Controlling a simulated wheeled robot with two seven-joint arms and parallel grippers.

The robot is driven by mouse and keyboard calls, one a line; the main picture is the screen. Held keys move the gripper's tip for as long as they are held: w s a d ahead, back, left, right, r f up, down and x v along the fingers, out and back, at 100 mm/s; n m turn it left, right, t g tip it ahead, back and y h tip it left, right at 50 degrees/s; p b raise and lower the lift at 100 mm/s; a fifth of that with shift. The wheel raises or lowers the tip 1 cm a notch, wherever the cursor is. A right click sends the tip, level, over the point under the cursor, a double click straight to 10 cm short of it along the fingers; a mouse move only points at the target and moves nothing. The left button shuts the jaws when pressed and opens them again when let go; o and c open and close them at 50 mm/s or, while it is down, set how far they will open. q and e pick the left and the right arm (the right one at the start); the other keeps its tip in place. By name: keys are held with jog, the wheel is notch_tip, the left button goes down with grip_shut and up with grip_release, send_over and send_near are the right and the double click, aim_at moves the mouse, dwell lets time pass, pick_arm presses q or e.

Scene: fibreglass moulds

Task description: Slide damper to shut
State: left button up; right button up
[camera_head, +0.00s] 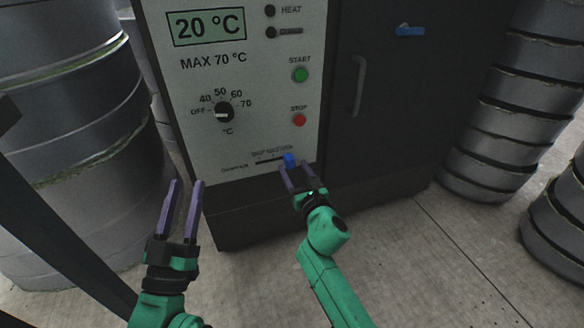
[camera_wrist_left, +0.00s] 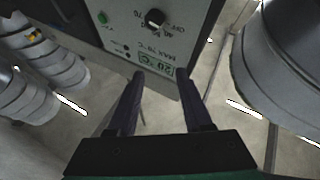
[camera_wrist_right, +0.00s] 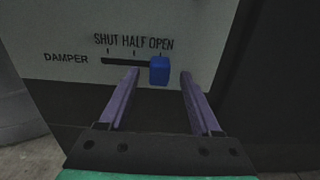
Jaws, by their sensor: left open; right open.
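The damper slider is a blue knob (camera_head: 289,159) at the right end of a short dark slot, low on the white control panel (camera_head: 240,130). In the right wrist view the blue knob (camera_wrist_right: 159,70) sits under the word OPEN; SHUT is at the slot's left end (camera_wrist_right: 108,61). My right gripper (camera_head: 297,174) is open, its fingers (camera_wrist_right: 156,88) pointing at the panel with the knob between their lines, nearer the left finger. I cannot tell whether it touches. My left gripper (camera_head: 186,184) is open and empty, left of the slider in front of the panel's lower left; its fingers also show in the left wrist view (camera_wrist_left: 168,88).
The panel carries a temperature display (camera_head: 206,27), a dial (camera_head: 224,112), a green START button (camera_head: 300,75) and a red STOP button (camera_head: 299,120). A dark cabinet door with a handle (camera_head: 358,86) is to the right. Grey drums (camera_head: 75,130) stand left, ribbed stacks (camera_head: 515,120) right.

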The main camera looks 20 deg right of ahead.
pick_arm(q)
notch_tip(320, 180, up, 6)
jog(key=t+h, duration=0.1)
jog(key=t, duration=0.1)
jog(key=shift+s+a+m, duration=0.3)
jog(key=shift+s+a, duration=0.15)
pick_arm(e)
jog(key=shift+w+a, duration=0.1)
jog(key=shift+w, duration=1.05)
jog(key=shift+c, duration=0.3)
grip_shut()
jog(key=shift+f, duration=0.1)
